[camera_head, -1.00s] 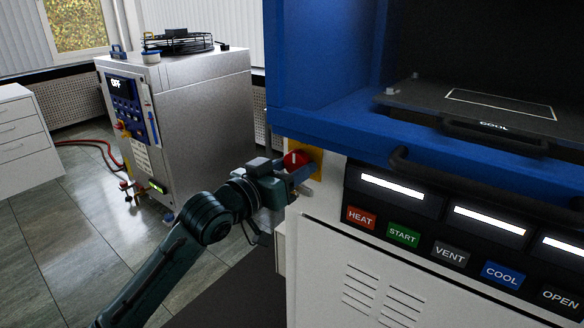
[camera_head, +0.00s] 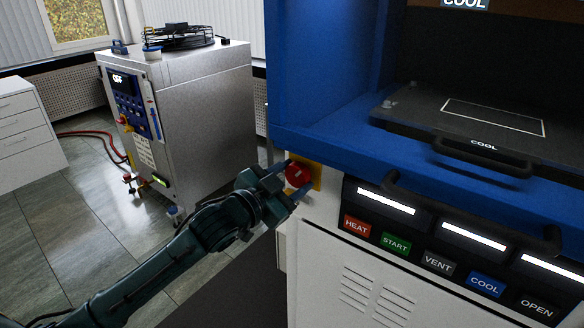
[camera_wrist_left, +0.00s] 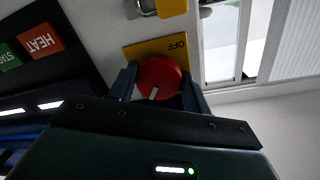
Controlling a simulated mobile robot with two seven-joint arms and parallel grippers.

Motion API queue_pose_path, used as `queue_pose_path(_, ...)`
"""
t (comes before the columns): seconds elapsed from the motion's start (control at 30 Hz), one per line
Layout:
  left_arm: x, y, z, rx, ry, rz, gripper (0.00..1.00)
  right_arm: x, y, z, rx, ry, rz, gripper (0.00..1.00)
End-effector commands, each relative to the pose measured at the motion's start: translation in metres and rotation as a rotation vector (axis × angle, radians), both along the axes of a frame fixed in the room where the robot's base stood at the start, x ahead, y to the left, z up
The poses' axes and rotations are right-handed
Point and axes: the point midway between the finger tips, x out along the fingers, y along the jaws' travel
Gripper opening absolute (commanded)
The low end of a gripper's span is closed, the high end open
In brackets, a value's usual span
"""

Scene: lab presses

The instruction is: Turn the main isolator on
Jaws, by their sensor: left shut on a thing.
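The main isolator is a red rotary knob (camera_head: 299,173) with a white mark, set on a yellow plate (camera_head: 317,178) at the front left corner of the blue and white press. My left gripper (camera_head: 290,180) is shut on the knob, with one finger on each side of it. In the left wrist view the red knob (camera_wrist_left: 158,76) sits between the two fingers, and its white mark shows near the lower edge. The yellow plate (camera_wrist_left: 180,48) there carries the word OFF. Part of the plate is hidden behind the knob and fingers. My right gripper is in neither view.
Press buttons, including HEAT (camera_head: 356,227) and START (camera_head: 395,244), lie right of the knob. A dark handle (camera_head: 470,210) runs above them. A metal cabinet (camera_head: 205,110) with an OFF display stands back left, with open floor before it.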

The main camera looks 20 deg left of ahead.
Motion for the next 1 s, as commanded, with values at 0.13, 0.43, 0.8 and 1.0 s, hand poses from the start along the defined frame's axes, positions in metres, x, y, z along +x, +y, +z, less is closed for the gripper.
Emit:
queue_pose_path(0.13, 0.000, 0.000, 0.004, 0.133, -0.047, -0.002, 0.26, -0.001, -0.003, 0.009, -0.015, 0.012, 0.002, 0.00)
queue_pose_path(0.43, 0.000, 0.000, 0.004, 0.400, -0.145, -0.003, 0.26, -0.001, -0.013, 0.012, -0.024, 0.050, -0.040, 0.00)
queue_pose_path(0.8, 0.000, 0.000, 0.004, 0.695, -0.253, -0.003, 0.26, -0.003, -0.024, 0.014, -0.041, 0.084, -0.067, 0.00)
queue_pose_path(1.0, 0.000, -0.001, 0.004, 0.803, -0.293, -0.003, 0.26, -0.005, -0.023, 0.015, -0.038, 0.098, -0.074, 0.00)
